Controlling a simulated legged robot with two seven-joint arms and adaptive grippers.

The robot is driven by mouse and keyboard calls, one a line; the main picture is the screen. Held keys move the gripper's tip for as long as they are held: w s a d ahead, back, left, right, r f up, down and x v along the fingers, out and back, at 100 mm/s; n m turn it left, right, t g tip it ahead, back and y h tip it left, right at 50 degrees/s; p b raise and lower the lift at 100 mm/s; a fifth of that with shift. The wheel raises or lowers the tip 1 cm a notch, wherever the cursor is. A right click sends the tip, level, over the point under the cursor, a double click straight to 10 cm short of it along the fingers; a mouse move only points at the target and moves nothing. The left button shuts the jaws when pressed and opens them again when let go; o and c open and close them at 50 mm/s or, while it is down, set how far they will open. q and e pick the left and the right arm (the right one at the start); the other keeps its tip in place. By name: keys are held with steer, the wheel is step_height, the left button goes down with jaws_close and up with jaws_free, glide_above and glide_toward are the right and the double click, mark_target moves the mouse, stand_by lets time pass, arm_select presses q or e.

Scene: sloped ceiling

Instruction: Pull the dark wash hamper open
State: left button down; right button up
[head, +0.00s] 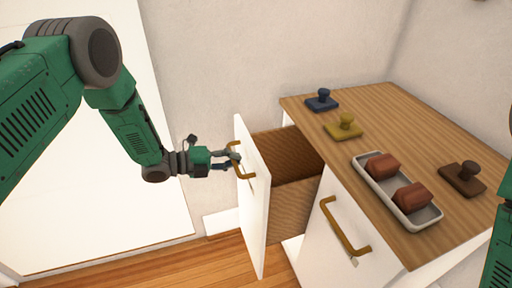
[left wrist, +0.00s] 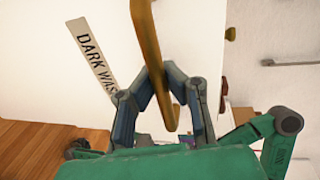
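The dark wash hamper (head: 252,200) is a white-fronted, wood-sided pull-out unit at the left of the cabinet. It stands well out from the cabinet, its inside showing. Its brass handle (head: 240,168) is on the front; in the left wrist view the handle (left wrist: 150,50) runs down between the fingers, beside a label reading "DARK WAS" (left wrist: 92,58), partly hidden. My left gripper (head: 236,158) is at this handle; in the left wrist view its fingertips (left wrist: 163,78) close in on both sides of the bar. My right gripper is out of view.
A second white front with a brass handle (head: 345,228) is closed to the right. The wooden top (head: 400,125) bears blue (head: 321,100), yellow (head: 344,127) and brown (head: 462,178) stamp-like pieces and a tray (head: 428,221) with two reddish blocks. Wooden floor (head: 170,262) is clear before the hamper.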

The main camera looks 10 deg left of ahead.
arm_select(q)
steer(key=s+f+p+v, duration=0.1)
steer(key=f+p+v, duration=0.2)
steer(key=v, duration=1.4)
steer(key=shift+a+f+p, duration=0.3)
steer(key=shift+a+f, duration=0.05)
steer(key=shift+a, duration=0.05)
steer(key=c, duration=2.2)
jaws_free()
steer(key=shift+s+a, duration=0.15)
steer(key=shift+s, duration=0.05)
steer(key=o, duration=0.6)
steer(key=shift+a, duration=0.1)
steer(key=shift+o, duration=0.2)
steer(key=shift+w, duration=0.1)
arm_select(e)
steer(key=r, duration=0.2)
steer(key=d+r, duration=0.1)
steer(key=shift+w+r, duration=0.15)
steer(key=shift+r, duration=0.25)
arm_select(q)
steer(key=shift+r, duration=0.1)
